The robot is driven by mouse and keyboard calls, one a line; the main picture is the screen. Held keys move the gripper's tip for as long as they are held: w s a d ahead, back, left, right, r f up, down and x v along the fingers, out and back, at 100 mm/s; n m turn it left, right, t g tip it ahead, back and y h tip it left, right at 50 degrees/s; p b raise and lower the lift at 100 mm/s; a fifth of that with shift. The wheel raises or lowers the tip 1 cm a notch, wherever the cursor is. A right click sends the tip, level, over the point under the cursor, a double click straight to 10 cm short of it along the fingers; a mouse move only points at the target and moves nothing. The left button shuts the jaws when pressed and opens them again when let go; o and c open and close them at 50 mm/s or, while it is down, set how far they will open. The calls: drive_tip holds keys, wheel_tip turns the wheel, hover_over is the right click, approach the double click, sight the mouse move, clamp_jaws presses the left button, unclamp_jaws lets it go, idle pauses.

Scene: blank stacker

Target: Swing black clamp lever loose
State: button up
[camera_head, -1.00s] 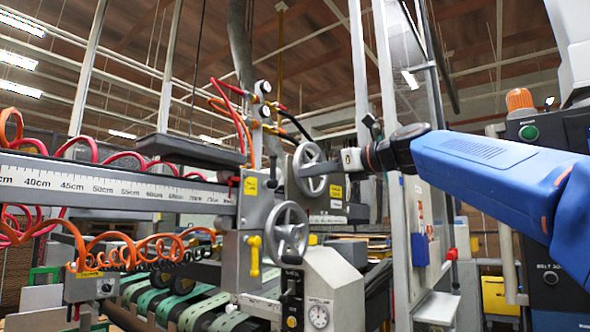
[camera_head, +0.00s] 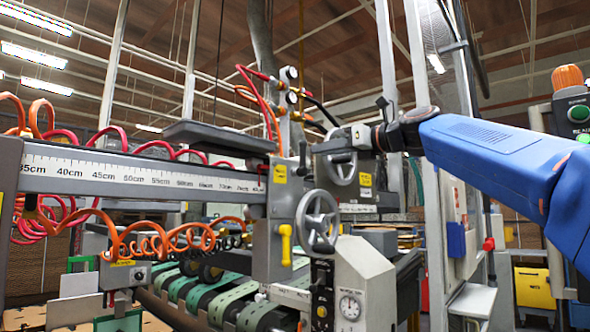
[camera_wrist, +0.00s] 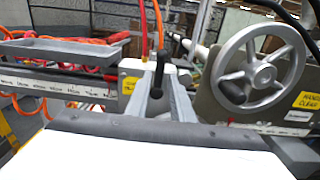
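The black clamp lever (camera_wrist: 159,72) stands upright in the wrist view, with a rounded black end beside it. It shows in the head view as a thin dark upright piece (camera_head: 303,154) above the grey clamp block (camera_head: 284,187). My gripper (camera_wrist: 160,90) shows two grey fingers in the wrist view, spread apart with the lever seen between them. I cannot tell whether either finger touches it. In the head view my gripper (camera_head: 338,139) is at the end of the blue arm, to the right of the lever, partly lost against the machine.
A large handwheel (camera_wrist: 262,68) is close on the right in the wrist view. A second handwheel (camera_head: 318,220) and a yellow lever (camera_head: 286,245) sit lower. A ruled rail (camera_head: 140,179) and a dark tray (camera_head: 218,137) lie left. Red and orange hoses (camera_head: 262,105) rise behind.

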sight(302, 153)
drive_tip(key=a+n, duration=0.1)
drive_tip(key=a, duration=0.1)
drive_tip(key=w+a+n, duration=0.1)
drive_tip(key=a+n, duration=0.1)
drive_tip(key=w+a+n, duration=0.1)
drive_tip(key=a+n, duration=0.1)
drive_tip(key=shift+w+a+f, duration=0.1)
drive_tip(key=shift+a+f, duration=0.1)
drive_tip(key=shift+f, duration=0.05)
drive_tip(key=n, duration=0.2)
drive_tip(key=s+a+f+n, duration=0.1)
drive_tip(key=n, duration=0.2)
drive_tip(key=s+f+n, duration=0.1)
drive_tip(key=n, duration=0.2)
drive_tip(key=shift+a+f, duration=0.25)
drive_tip(key=shift+a, duration=0.05)
drive_tip(key=n, duration=0.1)
drive_tip(key=f+n, duration=0.1)
drive_tip(key=n, duration=0.1)
drive_tip(key=shift+s+a+f+n, duration=0.1)
drive_tip(key=shift+s+f+n, duration=0.05)
drive_tip(key=shift+f+n, duration=0.15)
drive_tip(key=v, duration=0.9)
idle(1.0)
idle(0.5)
